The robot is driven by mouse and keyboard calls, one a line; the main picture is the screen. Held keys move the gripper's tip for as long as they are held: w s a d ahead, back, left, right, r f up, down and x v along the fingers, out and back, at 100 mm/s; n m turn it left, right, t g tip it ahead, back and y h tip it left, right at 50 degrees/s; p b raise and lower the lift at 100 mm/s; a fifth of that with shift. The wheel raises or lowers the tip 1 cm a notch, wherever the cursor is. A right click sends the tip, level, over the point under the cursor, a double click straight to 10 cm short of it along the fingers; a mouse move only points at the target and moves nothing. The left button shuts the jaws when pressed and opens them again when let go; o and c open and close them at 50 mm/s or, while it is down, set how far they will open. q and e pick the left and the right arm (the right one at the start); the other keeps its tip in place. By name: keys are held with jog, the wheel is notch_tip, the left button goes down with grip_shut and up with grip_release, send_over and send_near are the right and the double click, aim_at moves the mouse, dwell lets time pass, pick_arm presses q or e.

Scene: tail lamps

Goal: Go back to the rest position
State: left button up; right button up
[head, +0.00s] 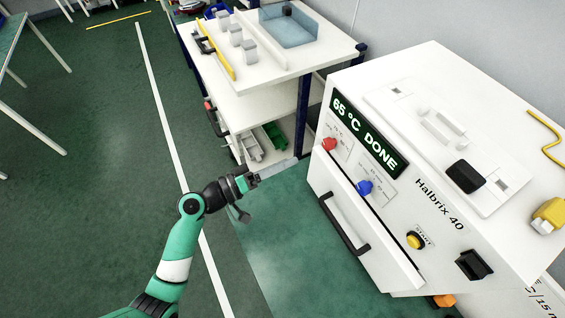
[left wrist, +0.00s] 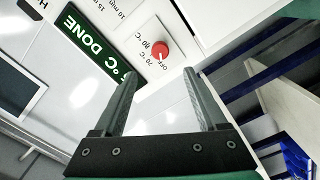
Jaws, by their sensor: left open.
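My left gripper (head: 250,182) reaches in from the lower left in the head view and hangs over the green floor, left of the white Halbrix 40 machine. In the left wrist view its two fingers (left wrist: 160,100) stand wide apart with nothing between them. Beyond the fingers, that view shows the machine's white front, a red knob (left wrist: 160,50) and the green display (left wrist: 90,47). My right gripper is in neither view.
The machine (head: 440,190) fills the right side, its display reading 65 °C DONE. Its front drawer with a black handle (head: 345,225) sticks out. A white shelf cart (head: 275,60) stands behind, holding a blue tray (head: 288,27).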

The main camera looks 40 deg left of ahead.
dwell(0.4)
pick_arm(q)
jog(key=w+d+r+m+t+h, duration=0.1)
jog(key=d+r+m+h, duration=0.2)
jog(key=r, duration=0.6)
jog(key=w+d+r+m, duration=0.1)
jog(key=d+r+m, duration=0.3)
jog(key=r, duration=0.5)
jog(key=w+d+r+m+t+h, duration=0.1)
jog(key=d+r+m+h, duration=0.2)
jog(key=r, duration=0.6)
jog(key=s+d+r+m+t+y, duration=0.1)
jog(key=s+r+t, duration=0.1)
jog(key=r, duration=0.4)
jog(key=s+d+r+m+t, duration=0.1)
jog(key=s+r, duration=0.2)
jog(key=r, duration=0.4)
jog(key=s+a+r+n+t+y+p, duration=0.1)
jog(key=s+a+r+n+t+y, duration=0.45)
jog(key=a+r+y, duration=0.45)
notch_tip(320, 180, up, 22)
jog(key=d+m+p, duration=0.1)
jog(key=d+p, duration=0.1)
jog(key=p, duration=2.1)
jog(key=shift+s+d+p, duration=0.15)
jog(key=shift+d+p, duration=0.15)
jog(key=shift+p, duration=0.1)
